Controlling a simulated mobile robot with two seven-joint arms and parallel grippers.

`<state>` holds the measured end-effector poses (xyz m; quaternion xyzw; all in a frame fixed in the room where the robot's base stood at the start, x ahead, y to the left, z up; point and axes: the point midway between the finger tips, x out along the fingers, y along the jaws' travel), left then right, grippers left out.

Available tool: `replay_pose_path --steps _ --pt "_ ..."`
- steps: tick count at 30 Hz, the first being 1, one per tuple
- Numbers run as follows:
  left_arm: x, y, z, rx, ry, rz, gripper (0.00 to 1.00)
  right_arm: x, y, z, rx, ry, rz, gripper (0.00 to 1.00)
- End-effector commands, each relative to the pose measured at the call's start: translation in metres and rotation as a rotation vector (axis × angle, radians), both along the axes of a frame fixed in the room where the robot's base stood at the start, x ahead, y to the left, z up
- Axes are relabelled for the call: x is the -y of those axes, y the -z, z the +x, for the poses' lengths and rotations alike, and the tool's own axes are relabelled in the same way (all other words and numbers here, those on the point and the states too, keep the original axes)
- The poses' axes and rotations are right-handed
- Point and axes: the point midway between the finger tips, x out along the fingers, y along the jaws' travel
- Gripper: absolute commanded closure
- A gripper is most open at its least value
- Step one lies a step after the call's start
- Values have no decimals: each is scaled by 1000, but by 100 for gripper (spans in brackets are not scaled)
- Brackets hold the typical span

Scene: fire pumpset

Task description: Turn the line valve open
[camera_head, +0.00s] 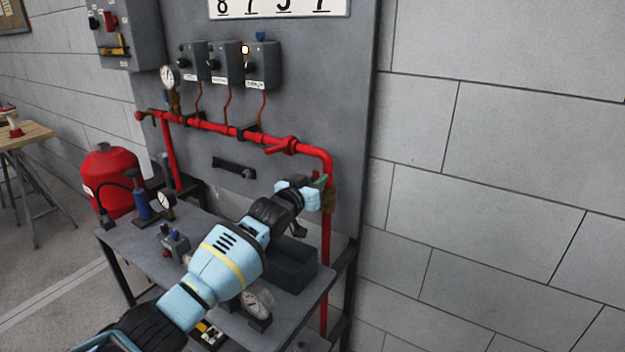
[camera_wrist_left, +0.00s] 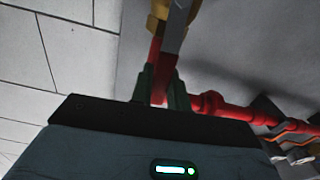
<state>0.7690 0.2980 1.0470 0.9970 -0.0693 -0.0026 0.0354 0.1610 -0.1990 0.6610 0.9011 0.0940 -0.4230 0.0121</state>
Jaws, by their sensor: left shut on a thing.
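The brass line valve (camera_head: 329,198) sits on the red vertical pipe at the right end of the line, below the elbow. My left gripper (camera_head: 318,182) reaches it from the lower left, its green fingertips beside the pipe. In the left wrist view, the green fingers (camera_wrist_left: 160,88) close around a red part (camera_wrist_left: 157,76), which looks like the valve's handle. Brass of the valve (camera_wrist_left: 157,18) shows just beyond them. The hand covers part of the handle, so its exact angle is unclear. My right gripper is in neither view.
The red horizontal pipe (camera_head: 225,129) with a red lever fitting (camera_head: 284,146) runs along the grey panel, below several switch boxes (camera_head: 262,64). A metal bench (camera_head: 128,248) carries gauges and a dark box (camera_head: 290,265) under my arm. The wall at right is bare.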

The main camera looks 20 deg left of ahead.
Motion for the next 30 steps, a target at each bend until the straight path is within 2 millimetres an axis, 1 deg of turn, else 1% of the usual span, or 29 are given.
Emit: replay_pose_path --steps 7,22,23,24,27,30 --pt "3 -1 0 12 1 71 100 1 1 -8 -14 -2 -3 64" --pt "4 0 -1 14 1 89 100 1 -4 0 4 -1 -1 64" --pt "4 0 -1 14 1 89 81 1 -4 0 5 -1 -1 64" --pt "4 0 -1 14 1 89 75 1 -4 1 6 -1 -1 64" --pt "4 0 0 13 1 88 62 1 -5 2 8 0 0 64" --pt "4 0 0 13 1 87 61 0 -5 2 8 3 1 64"
